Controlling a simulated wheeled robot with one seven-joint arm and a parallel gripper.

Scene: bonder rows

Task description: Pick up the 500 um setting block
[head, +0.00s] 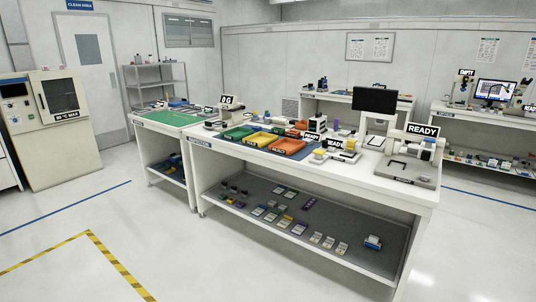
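My gripper is not in view. I cannot make out which thing is the 500 um setting block; labels on the small parts are too small to read. Small blocks and parts stand on the white workbench (385,183) and on its grey lower shelf (270,228). A small blue and white item (373,242) sits at the shelf's right end. Several small pale items (329,241) lie to its left, with coloured flat pieces farther left.
The bench top holds a green tray (238,134), a yellow tray (260,139), an orange tray (289,147), a monitor (375,100) and a machine with a READY sign (422,130). A beige oven cabinet (50,125) stands left. Floor in front is clear.

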